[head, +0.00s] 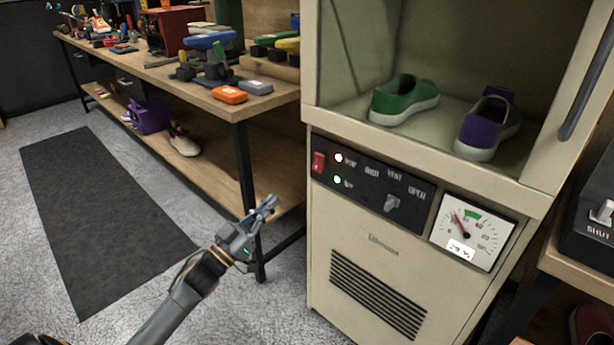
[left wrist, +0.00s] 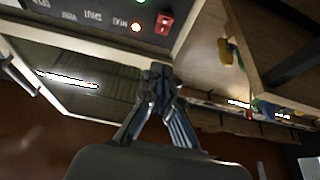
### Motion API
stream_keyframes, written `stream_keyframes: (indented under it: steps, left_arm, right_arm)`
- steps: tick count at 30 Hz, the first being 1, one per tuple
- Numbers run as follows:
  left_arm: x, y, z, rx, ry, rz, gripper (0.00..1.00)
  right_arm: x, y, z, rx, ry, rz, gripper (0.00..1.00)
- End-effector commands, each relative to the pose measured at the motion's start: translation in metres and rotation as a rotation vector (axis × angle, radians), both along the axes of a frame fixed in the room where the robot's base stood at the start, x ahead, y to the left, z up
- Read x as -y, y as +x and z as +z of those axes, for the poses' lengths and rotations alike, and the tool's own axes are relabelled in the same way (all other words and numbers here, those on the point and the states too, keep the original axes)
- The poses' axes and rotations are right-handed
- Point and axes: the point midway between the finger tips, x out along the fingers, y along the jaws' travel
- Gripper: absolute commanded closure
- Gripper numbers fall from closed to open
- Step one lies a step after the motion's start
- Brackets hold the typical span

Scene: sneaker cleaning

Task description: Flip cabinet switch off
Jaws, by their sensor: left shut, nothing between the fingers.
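The beige cabinet (head: 365,250) stands right of centre in the head view. Its black control panel (head: 362,182) carries a red rocker switch (head: 318,162) at the left end. A pale light (head: 338,158) and a green light (head: 337,180) glow beside the switch. In the left wrist view the red switch (left wrist: 165,22) is at the top, beyond the fingertips and apart from them. My left gripper (head: 268,206) is shut and empty, to the left of the cabinet and lower than the switch. It also shows in the left wrist view (left wrist: 160,78). My right gripper is not in view.
A green shoe (head: 404,99) and a purple shoe (head: 488,125) sit inside the cabinet, whose door (head: 585,75) is open at right. A dial gauge (head: 472,232) is on its front. A wooden workbench (head: 190,92) stands left. The floor between bench and black mat (head: 95,210) is clear.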

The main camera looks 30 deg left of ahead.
Motion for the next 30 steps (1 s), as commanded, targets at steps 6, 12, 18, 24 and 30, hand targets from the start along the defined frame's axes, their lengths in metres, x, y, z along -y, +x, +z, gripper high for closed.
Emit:
stream_keyframes:
  steps: [6, 12, 18, 24, 30]
  left_arm:
    - [0.003, 0.012, 0.005, 0.002, 0.000, 0.001, 1.00]
    - [0.012, 0.047, 0.020, 0.004, 0.000, 0.000, 1.00]
    - [0.023, 0.087, 0.036, 0.003, 0.000, 0.001, 1.00]
    - [0.030, 0.114, 0.025, -0.001, -0.002, 0.002, 1.00]
    - [0.033, 0.123, 0.022, 0.000, -0.001, 0.002, 1.00]
  right_arm:
    - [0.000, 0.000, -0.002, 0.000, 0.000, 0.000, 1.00]
    - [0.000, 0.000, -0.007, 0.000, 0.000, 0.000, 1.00]
    - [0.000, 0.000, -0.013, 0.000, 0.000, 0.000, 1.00]
    - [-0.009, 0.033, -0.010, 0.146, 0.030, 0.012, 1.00]
    - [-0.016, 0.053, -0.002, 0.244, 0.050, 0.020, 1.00]
